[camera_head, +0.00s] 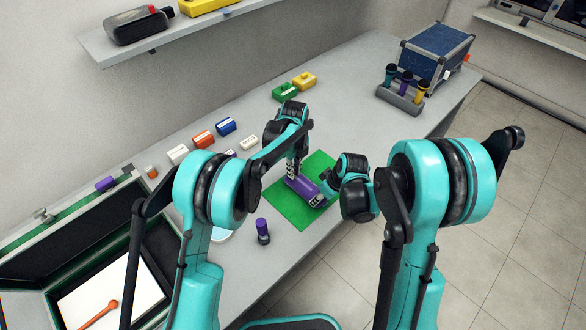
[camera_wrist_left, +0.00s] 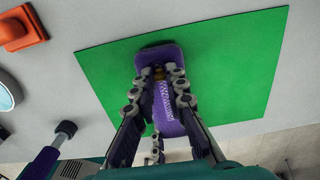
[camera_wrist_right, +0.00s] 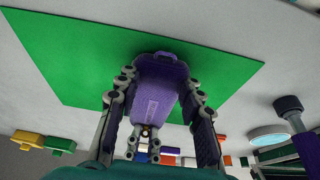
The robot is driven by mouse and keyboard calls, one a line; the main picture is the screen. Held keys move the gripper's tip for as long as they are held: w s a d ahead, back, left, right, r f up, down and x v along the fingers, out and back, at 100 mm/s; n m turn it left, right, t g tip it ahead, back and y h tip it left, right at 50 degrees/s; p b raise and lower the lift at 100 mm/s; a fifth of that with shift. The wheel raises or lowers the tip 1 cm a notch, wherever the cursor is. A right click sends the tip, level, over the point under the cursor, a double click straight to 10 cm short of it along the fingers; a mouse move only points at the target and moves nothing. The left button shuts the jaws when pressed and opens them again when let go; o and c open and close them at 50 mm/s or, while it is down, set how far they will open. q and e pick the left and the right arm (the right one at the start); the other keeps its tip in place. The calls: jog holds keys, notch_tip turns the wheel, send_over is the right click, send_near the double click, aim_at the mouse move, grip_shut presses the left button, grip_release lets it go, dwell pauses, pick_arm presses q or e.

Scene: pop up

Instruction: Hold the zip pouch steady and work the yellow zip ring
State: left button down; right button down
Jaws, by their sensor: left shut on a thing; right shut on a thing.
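The purple zip pouch (camera_head: 304,190) lies on the green mat (camera_head: 284,207). Its pale zip line shows along its top in the left wrist view (camera_wrist_left: 164,105). My left gripper (camera_head: 291,178) reaches down to the pouch's far end, shut on the small yellow zip ring (camera_wrist_left: 158,73), which is shaded and partly hidden between the fingers. The ring also shows in the right wrist view (camera_wrist_right: 146,131). My right gripper (camera_head: 325,193) is at the near end, its fingers on both sides of the pouch (camera_wrist_right: 160,85), shut on it.
Green (camera_head: 285,91) and yellow (camera_head: 304,81) blocks and several other small blocks lie behind the mat. An open case (camera_head: 75,240) is at the left; a blue box (camera_head: 436,55) and a rack (camera_head: 401,99) stand at the back right.

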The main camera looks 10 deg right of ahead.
aim_at(306, 185)
pick_arm(q)
jog(key=shift+s+d, duration=0.95)
jog(key=shift+s, duration=0.25)
jog(key=shift+s+d, duration=0.9)
jog(key=shift+s, duration=0.25)
jog(key=c, duration=1.5)
grip_release()
jog(key=shift+o, duration=0.2)
jog(key=shift+w, duration=0.1)
jog(key=shift+r, duration=0.15)
notch_tip(306, 185, up, 12)
pick_arm(e)
jog(key=c, duration=0.9)
grip_release()
